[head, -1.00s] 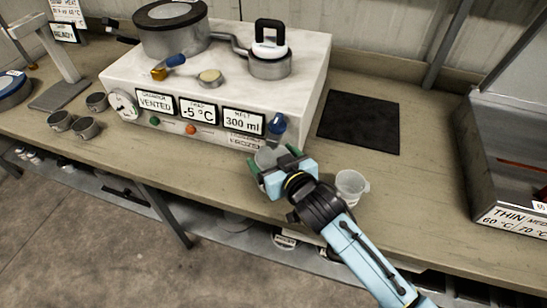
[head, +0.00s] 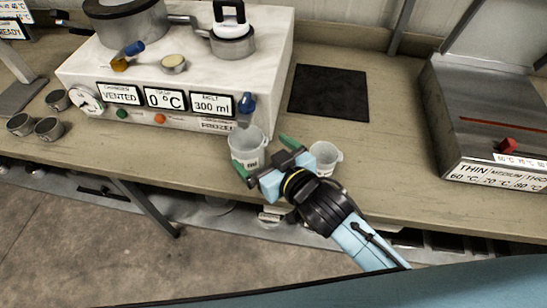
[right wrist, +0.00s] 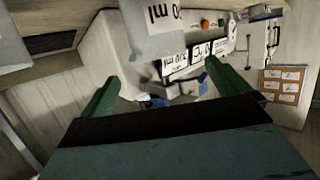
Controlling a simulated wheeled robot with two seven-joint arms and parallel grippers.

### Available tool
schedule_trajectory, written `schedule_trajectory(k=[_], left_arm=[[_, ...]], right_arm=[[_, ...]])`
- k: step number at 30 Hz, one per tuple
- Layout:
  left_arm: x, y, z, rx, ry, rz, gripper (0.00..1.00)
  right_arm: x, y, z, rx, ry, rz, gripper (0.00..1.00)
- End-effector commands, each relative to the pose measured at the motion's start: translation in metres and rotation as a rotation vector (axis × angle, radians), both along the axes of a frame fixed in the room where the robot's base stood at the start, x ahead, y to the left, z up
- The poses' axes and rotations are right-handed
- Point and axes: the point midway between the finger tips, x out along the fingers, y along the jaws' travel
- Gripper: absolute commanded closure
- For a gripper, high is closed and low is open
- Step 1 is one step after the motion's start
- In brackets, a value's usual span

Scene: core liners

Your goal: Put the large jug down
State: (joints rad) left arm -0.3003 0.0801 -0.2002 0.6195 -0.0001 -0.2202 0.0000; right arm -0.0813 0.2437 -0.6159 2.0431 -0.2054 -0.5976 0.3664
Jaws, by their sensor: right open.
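The large jug (head: 248,146) is a clear, whitish cup with dark markings. It stands upright at the front of the bench, just below the blue tap (head: 247,104) of the white machine. My right gripper (head: 264,157) is open, its green fingers spread just in front and to the right of the jug. The jug appears apart from the palm; whether a finger touches it is hard to tell. In the right wrist view, a marked translucent jug (right wrist: 152,32) shows beyond the open fingers (right wrist: 164,96). My left gripper is not in view.
A smaller clear jug (head: 323,158) stands close to the right of my gripper. A black mat (head: 329,92) lies behind it. A metal bath (head: 490,110) stands at the right. Several small grey cups (head: 48,128) stand at the left. The bench's front edge is close.

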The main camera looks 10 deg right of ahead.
Motion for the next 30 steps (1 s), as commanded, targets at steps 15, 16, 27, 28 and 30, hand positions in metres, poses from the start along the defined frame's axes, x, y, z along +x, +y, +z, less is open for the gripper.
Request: schedule_trajectory(k=[15, 16, 27, 28, 30], left_arm=[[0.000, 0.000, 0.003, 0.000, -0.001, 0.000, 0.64], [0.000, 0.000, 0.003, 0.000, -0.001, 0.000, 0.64], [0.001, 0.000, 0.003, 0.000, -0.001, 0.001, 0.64], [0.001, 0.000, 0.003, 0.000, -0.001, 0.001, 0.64], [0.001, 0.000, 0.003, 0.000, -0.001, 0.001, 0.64]], right_arm=[[-0.033, -0.017, 0.012, -0.001, -0.001, -0.001, 0.00], [-0.033, -0.017, 0.012, 0.000, -0.001, -0.001, 0.00], [-0.033, -0.017, 0.012, 0.000, -0.001, -0.001, 0.00], [-0.033, -0.017, 0.012, 0.000, -0.001, -0.001, 0.00], [-0.033, -0.017, 0.012, 0.000, -0.001, -0.001, 0.00]])
